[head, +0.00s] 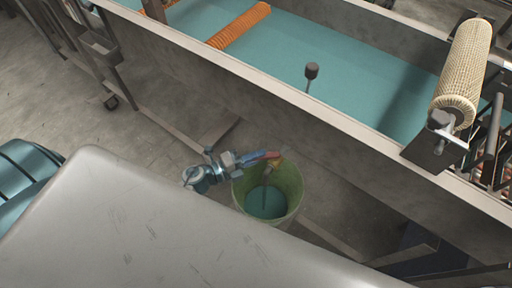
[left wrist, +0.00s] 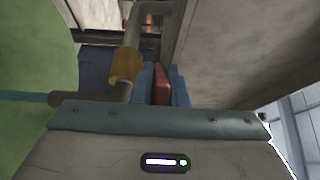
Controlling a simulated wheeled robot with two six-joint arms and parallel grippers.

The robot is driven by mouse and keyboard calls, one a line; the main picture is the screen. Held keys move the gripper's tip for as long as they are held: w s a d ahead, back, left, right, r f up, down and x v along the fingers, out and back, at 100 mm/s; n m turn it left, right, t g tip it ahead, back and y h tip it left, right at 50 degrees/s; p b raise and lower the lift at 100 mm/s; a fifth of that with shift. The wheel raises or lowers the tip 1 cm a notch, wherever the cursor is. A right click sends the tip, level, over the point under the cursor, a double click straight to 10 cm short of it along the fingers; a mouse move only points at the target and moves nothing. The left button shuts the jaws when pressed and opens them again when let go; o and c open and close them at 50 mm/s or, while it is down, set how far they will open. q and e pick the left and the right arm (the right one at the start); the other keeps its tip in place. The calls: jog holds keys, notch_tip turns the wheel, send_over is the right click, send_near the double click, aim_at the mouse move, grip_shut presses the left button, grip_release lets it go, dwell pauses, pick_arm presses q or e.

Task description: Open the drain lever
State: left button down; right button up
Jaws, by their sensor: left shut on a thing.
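The red drain lever (head: 258,156) sits at the brass-coloured valve (left wrist: 126,66) on a grey drain pipe below the tank wall. My left gripper (head: 260,157) is shut on the lever. In the left wrist view the red lever (left wrist: 162,85) shows between its two blue fingers, beside the valve. The pipe (left wrist: 133,30) bends, and its open end points into the green bucket (head: 240,192). A thin teal band (left wrist: 22,97) extends from that end and looks like running liquid. Teal liquid (head: 266,203) stands in the bucket. My right gripper is out of view.
The long metal tank (head: 190,60) holds teal liquid, with orange mesh tubes (head: 240,25) in it. A pale mesh roller (head: 465,65) stands at the right. A dark knob on a rod (head: 311,72) rises at the tank. Concrete floor (head: 60,110) lies open at the left.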

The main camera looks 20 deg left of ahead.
pick_arm(q)
jog(key=shift+s+d+n+t+y, duration=0.15)
jog(key=shift+s+n+t+y, duration=0.05)
jog(key=shift+n+t+y, duration=0.25)
jog(key=shift+s+d+n+t+y, duration=0.15)
jog(key=shift+n+t+y, duration=0.2)
jog(key=shift+y, duration=0.2)
jog(key=n+y, duration=0.1)
jog(key=n+t+y, duration=0.1)
jog(key=shift+s+d+y, duration=0.3)
jog(key=shift+s, duration=0.05)
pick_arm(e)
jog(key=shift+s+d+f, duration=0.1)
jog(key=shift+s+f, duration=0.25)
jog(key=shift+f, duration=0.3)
pick_arm(q)
jog(key=shift+t, duration=0.3)
jog(key=c, duration=1.4)
grip_release()
jog(key=shift+c, duration=0.2)
